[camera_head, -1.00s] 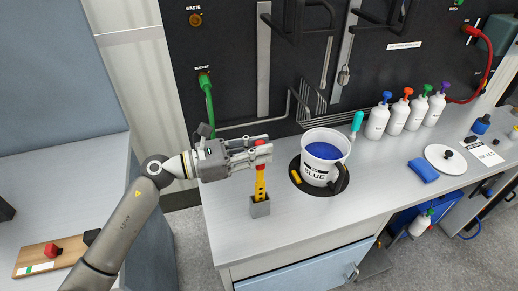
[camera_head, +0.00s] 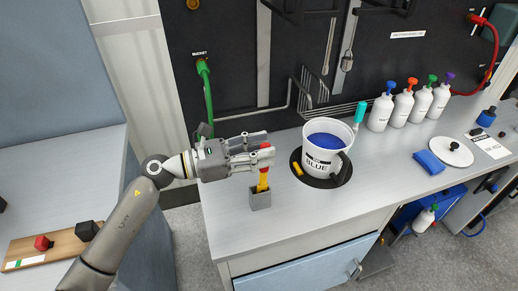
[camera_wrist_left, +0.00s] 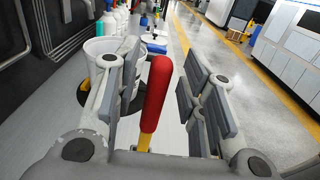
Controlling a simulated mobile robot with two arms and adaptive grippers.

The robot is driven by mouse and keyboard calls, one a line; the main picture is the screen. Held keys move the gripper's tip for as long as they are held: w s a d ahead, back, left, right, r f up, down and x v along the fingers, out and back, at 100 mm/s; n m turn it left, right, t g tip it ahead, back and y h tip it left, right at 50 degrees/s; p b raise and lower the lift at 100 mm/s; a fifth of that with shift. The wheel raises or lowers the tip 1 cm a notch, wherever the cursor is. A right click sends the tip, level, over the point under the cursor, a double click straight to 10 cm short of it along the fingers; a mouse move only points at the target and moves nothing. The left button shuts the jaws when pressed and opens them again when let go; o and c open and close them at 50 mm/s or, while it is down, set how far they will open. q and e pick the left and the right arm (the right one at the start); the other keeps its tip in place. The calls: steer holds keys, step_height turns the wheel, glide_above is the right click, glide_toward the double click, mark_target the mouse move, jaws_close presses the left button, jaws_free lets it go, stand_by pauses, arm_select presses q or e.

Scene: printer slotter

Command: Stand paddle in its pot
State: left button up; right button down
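The paddle has a red handle and a yellow shaft (camera_head: 263,181). It stands in a small grey square pot (camera_head: 260,201) on the counter, close to upright with a slight lean. My left gripper (camera_head: 266,147) is at the top of the handle, its fingers spread apart. In the left wrist view the red handle (camera_wrist_left: 156,92) stands between the two open fingers, with a gap on each side. The paddle's lower end is hidden inside the pot. My right gripper is in neither view.
A white bucket labelled BLUE (camera_head: 318,164), with blue contents, stands just right of the pot on a black round mat. Several white bottles (camera_head: 380,115) with coloured tops stand farther right. A green hose (camera_head: 208,95) hangs behind the gripper. The counter front is clear.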

arm_select(q)
steer(key=v, duration=1.2)
steer(key=shift+r, duration=0.1)
stand_by(0.4)
